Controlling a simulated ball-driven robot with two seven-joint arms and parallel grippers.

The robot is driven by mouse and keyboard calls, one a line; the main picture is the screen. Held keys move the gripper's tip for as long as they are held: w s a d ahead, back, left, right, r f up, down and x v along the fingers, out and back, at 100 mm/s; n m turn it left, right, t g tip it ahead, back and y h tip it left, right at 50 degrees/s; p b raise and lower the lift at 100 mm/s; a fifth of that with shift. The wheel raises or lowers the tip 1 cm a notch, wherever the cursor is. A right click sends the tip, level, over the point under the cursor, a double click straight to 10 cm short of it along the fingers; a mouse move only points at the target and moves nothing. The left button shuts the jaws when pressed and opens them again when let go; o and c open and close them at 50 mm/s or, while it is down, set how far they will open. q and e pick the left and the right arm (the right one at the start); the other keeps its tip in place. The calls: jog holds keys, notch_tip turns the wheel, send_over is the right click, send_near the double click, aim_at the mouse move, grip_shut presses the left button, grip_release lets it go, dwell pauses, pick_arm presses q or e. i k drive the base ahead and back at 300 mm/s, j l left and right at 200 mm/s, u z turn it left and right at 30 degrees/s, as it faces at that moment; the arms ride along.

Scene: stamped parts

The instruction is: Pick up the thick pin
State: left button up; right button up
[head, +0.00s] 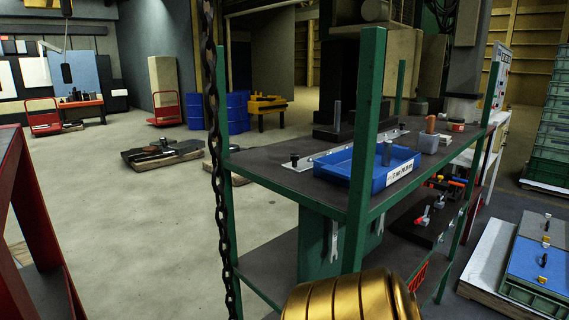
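Several upright pins stand on the dark top of a green-framed shelf unit (262,165), and I cannot tell for sure which one is the thick pin. A grey pin (387,153) stands at the blue tray (345,170), which has a white label on its front. A slimmer grey pin (337,115) stands farther back, left of the green post. An orange-brown pin (430,124) stands on a grey block (429,143) to the right of the tray. Neither of my grippers is in view.
A green corner post (363,150) rises in front of the tray and hides part of it. A chain (217,150) hangs to the left of the shelf. A metal strip with black knobs (294,159) lies behind the tray. Open floor (140,220) lies left.

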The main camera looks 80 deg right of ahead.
aim_at(386, 146)
jog(key=z, duration=3.1)
jog(key=i+l+u, duration=0.4)
jog(key=i+l, duration=0.3)
